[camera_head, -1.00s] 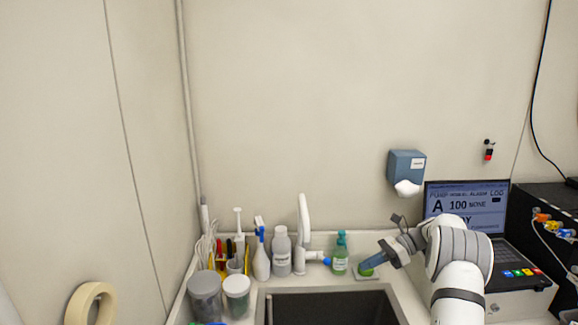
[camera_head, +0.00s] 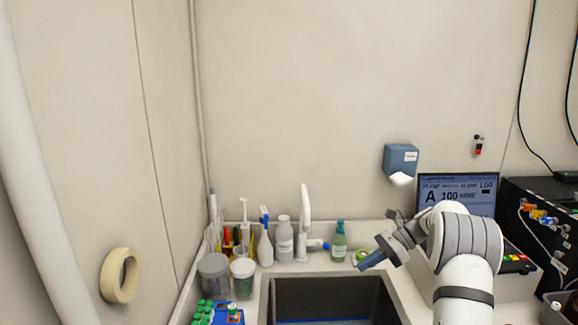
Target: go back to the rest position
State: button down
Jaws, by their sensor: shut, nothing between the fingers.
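My gripper (camera_head: 367,262) is at the end of my white and grey arm, on the right side of the view. My arm hides part of the laptop.
A green bottle (camera_head: 339,243), a grey bottle (camera_head: 284,240) and two lidded jars (camera_head: 243,279) stand around the sink. A blue rack with green-capped tubes (camera_head: 222,315) is at lower left. A laptop (camera_head: 457,192) and a black box (camera_head: 540,222) stand at right. A tape roll (camera_head: 121,275) hangs on the left wall.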

jog(key=s+a+r+n+h+b, duration=0.1)
jog(key=s+a+r+n+h, duration=0.15)
jog(key=s, duration=0.25)
jog(key=s+a+r+n+t+h+b, duration=0.1)
jog(key=s+a+r+n+h, duration=0.15)
jog(key=s, duration=0.25)
jog(key=s+a+r+n+h+b, duration=0.1)
jog(key=s+a+r+n, duration=0.15)
jog(key=s, duration=0.25)
jog(key=s+f+n+t+h+b, duration=0.1)
jog(key=s+n, duration=0.4)
jog(key=s, duration=0.5)
jog(key=s+f+n+t+h+b, duration=0.1)
jog(key=s+f+n+t+h, duration=0.2)
jog(key=s, duration=0.7)
jog(key=n+h, duration=0.1)
jog(key=n, duration=0.1)
jog(key=shift+d+n, duration=0.35)
jog(key=shift+d, duration=0.05)
jog(key=c, duration=2.2)
grip_release()
